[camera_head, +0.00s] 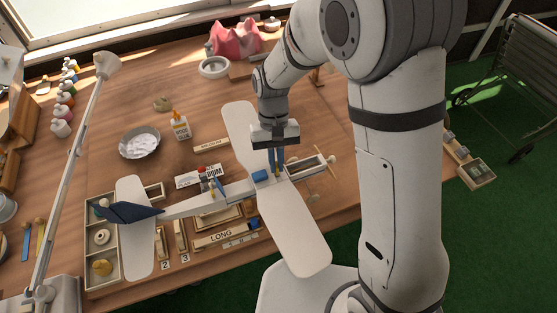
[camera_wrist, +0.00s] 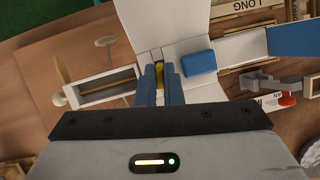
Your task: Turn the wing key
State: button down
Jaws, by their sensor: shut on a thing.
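A white model aeroplane lies on the bench, with its long wing (camera_head: 300,232) across the body (camera_head: 190,206) and a dark blue tail fin (camera_head: 125,212). My gripper (camera_head: 277,168) points down at the wing's middle, beside a small blue block (camera_head: 261,176). In the wrist view, its blue fingers (camera_wrist: 160,84) are shut on the small brass-yellow wing key (camera_wrist: 159,72). The fingers hide most of the key, so its angle is hard to tell. The wing (camera_wrist: 163,25) and the blue block (camera_wrist: 199,62) also show there.
The open nose frame (camera_head: 310,167) and thin propeller (camera_head: 333,160) lie right of my gripper. A glue bottle (camera_head: 181,127), a bowl (camera_head: 140,143) and a lamp arm (camera_head: 75,165) stand to the left. A compartment tray (camera_head: 88,245) sits by the tail.

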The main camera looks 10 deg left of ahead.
jog(key=shift+n+h, duration=0.3)
jog(key=shift+n, duration=0.6)
jog(key=c, duration=1.6)
grip_release()
jog(key=shift+o, duration=0.2)
jog(key=p+v, duration=0.5)
jog(key=v, duration=0.3)
jog(key=shift+p, duration=0.3)
